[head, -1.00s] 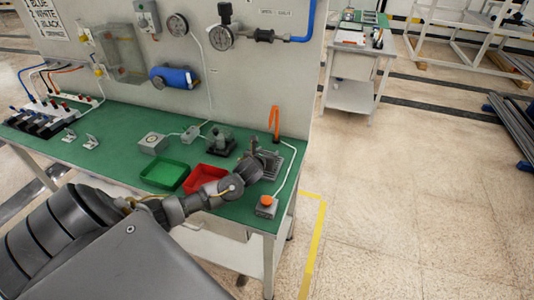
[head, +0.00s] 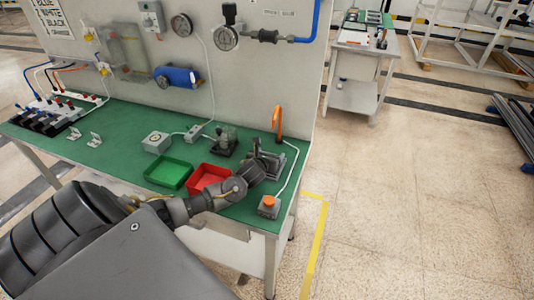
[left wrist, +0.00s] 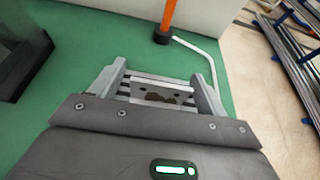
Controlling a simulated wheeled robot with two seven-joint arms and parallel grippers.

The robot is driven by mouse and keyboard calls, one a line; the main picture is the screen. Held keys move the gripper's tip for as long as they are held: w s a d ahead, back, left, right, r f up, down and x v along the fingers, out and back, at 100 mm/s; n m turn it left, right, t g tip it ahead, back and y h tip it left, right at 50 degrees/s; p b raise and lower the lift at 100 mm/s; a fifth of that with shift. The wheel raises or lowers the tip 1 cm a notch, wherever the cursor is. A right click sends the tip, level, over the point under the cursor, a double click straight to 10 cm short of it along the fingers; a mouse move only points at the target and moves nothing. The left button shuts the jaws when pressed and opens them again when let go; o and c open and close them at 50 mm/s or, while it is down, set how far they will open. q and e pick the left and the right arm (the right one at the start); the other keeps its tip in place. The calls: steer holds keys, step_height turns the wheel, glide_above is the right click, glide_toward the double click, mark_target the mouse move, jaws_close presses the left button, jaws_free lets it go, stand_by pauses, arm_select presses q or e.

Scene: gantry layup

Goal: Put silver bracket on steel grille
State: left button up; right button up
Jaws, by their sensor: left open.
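A silver bracket (left wrist: 160,91), a small pale plate with dark holes, shows between the fingers of my left gripper (left wrist: 158,91) in the left wrist view. The bracket appears to lie on the slatted steel grille (left wrist: 127,90), which is mostly hidden by the gripper and bracket. My left gripper is open, with a finger standing apart on either side of the bracket. In the head view, my left gripper (head: 262,158) is over the grille at the bench's right end, and the bracket cannot be made out there. My right gripper is out of view.
The green tray (head: 168,173) and red tray (head: 209,178) lie left of the gripper. An orange-topped button box (head: 269,205) stands near the front right corner, and an orange upright (head: 277,120) stands behind. Two small silver pieces (head: 84,136) lie at left on the green bench.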

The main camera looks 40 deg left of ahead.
arm_select(q)
steer(key=b+v, duration=0.1)
steer(key=v, duration=1.1)
